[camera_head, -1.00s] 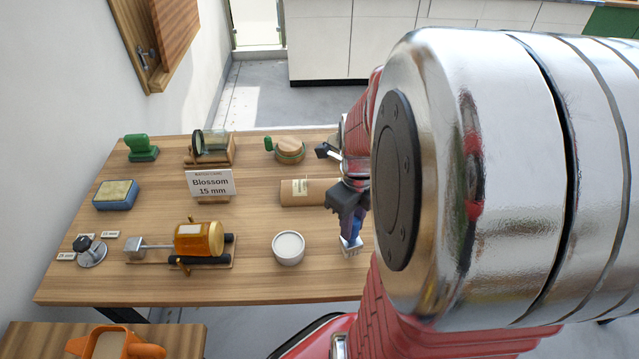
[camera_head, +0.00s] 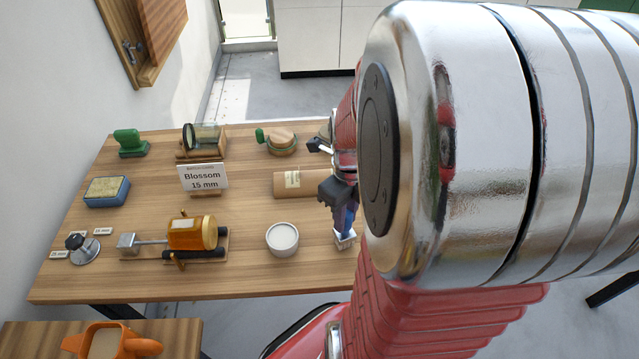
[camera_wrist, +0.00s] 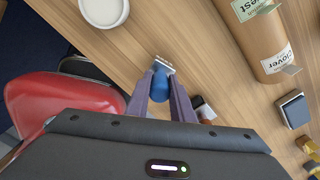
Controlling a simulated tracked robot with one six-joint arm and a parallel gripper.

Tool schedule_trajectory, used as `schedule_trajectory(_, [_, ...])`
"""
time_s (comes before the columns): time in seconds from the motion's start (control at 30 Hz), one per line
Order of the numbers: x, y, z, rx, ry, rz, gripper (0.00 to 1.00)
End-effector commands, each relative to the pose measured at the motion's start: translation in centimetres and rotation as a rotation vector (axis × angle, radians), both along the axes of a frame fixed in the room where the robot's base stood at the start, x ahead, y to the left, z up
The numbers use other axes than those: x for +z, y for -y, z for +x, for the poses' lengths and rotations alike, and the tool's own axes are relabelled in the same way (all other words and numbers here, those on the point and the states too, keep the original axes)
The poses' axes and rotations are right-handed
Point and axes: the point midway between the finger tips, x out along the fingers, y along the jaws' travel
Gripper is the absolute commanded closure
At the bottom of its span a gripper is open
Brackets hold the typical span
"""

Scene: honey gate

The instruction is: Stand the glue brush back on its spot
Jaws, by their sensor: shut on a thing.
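The glue brush has a blue handle (camera_wrist: 160,84) and a pale, flat head (camera_wrist: 163,67) in the wrist view. My gripper (camera_wrist: 160,92) is shut on its handle, with a dark finger on each side. In the head view the brush (camera_head: 346,222) hangs head down from my gripper (camera_head: 342,200), over the right part of the table. I cannot tell whether its head touches the wood. No marked spot for the brush is visible; my arm hides the table's right end in the head view.
A white pot (camera_head: 283,239) stands left of the brush. A labelled brown cardboard roll (camera_head: 300,184) lies behind it. A sign (camera_head: 203,178), an amber roller device (camera_head: 190,235) and a blue block (camera_head: 107,191) are farther left. Bare wood (camera_head: 248,215) lies between sign and pot.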

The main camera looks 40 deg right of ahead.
Motion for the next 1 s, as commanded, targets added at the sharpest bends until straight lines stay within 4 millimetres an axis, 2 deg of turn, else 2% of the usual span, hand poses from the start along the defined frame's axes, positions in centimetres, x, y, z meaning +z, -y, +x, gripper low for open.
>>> schedule_trajectory(0.73, [-0.94,-0.02,-0.03,0.000,0.000,0.000,1.00])
schedule_trajectory(0.77, [-0.93,-0.02,-0.03,0.000,0.000,0.000,0.79])
schedule_trajectory(1.0, [-0.92,-0.02,-0.02,0.000,0.000,0.000,0.62])
